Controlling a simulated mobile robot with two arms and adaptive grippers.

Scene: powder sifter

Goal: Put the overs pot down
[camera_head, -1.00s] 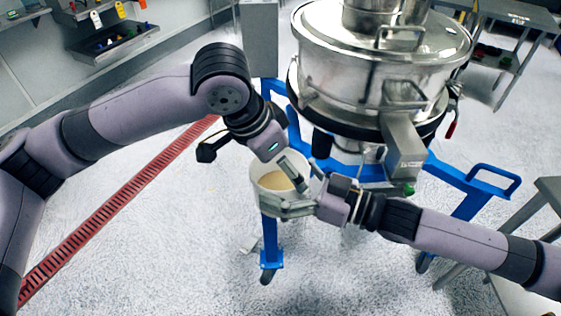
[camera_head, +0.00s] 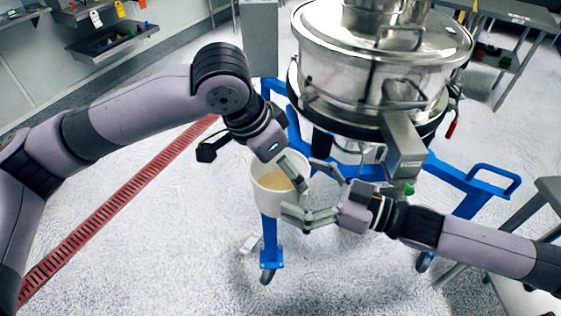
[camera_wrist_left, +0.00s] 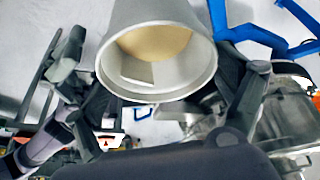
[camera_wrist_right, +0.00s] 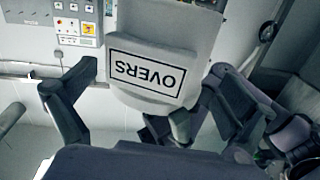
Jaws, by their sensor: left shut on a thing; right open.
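The overs pot (camera_head: 268,203) is a white pot with tan powder inside, held up in front of the sifter's blue frame. In the left wrist view the pot (camera_wrist_left: 160,18) shows its open rim and the powder. My left gripper (camera_head: 286,164) is shut on the pot near its rim. My right gripper (camera_head: 312,192) is open at the pot's right side, its fingers pointing toward it. In the right wrist view the pot (camera_wrist_right: 165,42) shows a label reading OVERS, upside down, beyond the spread fingers (camera_wrist_right: 150,105).
The steel sifter (camera_head: 355,75) stands just behind, with its spout (camera_head: 403,150) above and right of my right gripper. Its blue wheeled frame (camera_head: 270,238) reaches below the pot. A steel table (camera_head: 540,215) is at the right edge. The floor in front is clear.

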